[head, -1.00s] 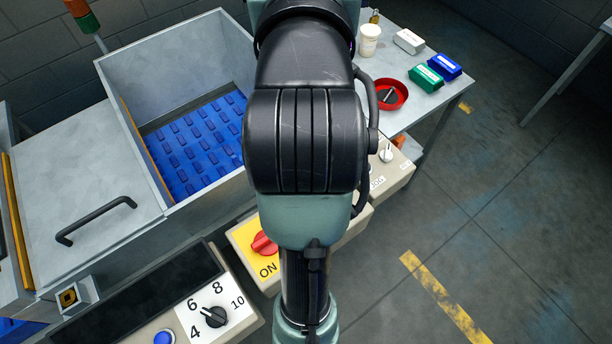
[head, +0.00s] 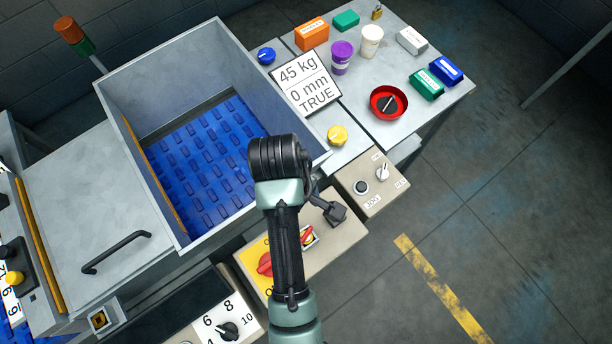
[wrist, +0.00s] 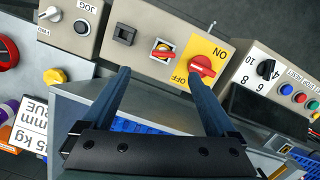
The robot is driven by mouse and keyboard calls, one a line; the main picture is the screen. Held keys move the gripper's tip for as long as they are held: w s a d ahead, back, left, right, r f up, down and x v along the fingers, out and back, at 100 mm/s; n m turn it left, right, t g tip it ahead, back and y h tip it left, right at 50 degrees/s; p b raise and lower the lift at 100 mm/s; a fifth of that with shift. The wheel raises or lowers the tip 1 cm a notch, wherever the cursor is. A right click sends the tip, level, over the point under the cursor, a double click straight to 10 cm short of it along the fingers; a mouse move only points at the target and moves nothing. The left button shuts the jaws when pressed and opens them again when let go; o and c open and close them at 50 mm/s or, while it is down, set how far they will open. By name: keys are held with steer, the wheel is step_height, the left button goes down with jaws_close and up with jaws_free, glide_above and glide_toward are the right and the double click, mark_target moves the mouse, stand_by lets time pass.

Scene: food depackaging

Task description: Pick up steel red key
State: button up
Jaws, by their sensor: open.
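I see no separate steel key with a red grip. A small red-handled piece (wrist: 163,51) sits in a steel-coloured square on a beige control box; it shows beside my arm in the head view (head: 308,236). A red dish (head: 376,99) on the grey table holds a dark and steel-coloured object (head: 388,103), too small to identify. The dish's edge also shows in the wrist view (wrist: 7,63). My gripper (wrist: 158,73) is open and empty, its blue fingers apart, pointing toward the control box. In the head view my arm mostly hides it.
A large red ON/OFF knob (wrist: 202,66) on a yellow plate is right of the small red-handled piece. A JOG box (head: 373,184) adjoins. The table holds a purple cup (head: 341,58), white cup (head: 371,42) and several small boxes. A deep bin has a blue belt (head: 205,160).

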steer(key=f, duration=0.4)
steer(key=s+f, duration=0.1)
steer(key=f, duration=0.2)
steer(key=shift+s+d+f, duration=0.1)
steer(key=shift+d, duration=0.3)
steer(key=shift+s+d+f, duration=0.1)
steer(key=shift+s+f, duration=0.05)
steer(key=shift+f, duration=1)
steer(key=shift+s+f, duration=0.1)
steer(key=shift+f, duration=1)
steer(key=c, duration=1.5)
steer(key=shift+o, duration=0.2)
steer(key=shift+r+p, duration=0.15)
steer(key=shift+p, duration=0.2)
